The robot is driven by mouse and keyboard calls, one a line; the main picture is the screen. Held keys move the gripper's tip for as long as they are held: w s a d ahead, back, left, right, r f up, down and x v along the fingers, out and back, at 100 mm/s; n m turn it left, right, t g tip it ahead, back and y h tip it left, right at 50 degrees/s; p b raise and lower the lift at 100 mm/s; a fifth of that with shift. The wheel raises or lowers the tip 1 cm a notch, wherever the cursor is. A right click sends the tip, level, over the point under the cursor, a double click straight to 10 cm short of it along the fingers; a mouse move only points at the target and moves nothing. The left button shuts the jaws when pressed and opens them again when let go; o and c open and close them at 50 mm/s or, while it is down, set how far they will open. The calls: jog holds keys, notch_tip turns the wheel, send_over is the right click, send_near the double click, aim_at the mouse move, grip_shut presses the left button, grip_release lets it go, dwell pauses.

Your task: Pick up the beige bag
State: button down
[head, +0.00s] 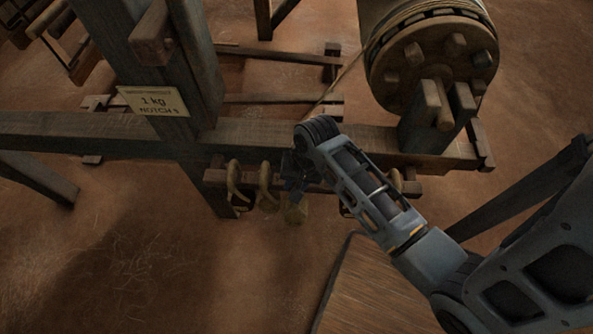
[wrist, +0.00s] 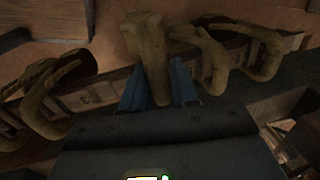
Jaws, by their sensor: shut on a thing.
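A beige bag (wrist: 148,50), drooping and olive-beige in this light, sits between the two blue-grey fingers of my gripper (wrist: 160,88) in the wrist view. The fingers are shut on it. In the head view my gripper (head: 294,183) is at the front of the loom's low rail, partly hidden by my arm. The lower end of the bag (head: 296,213) shows just below it. Whether the bag still touches the rail or a peg is hidden.
Similar curved beige pieces (head: 266,186) hang close by on the numbered rail (wrist: 92,100), on both sides of the held bag. Earth floor lies open at front left.

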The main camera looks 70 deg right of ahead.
jog(key=s+a+b, duration=0.1)
jog(key=s+a, duration=0.3)
jog(key=a, duration=0.8)
jog(key=shift+s+a, duration=0.2)
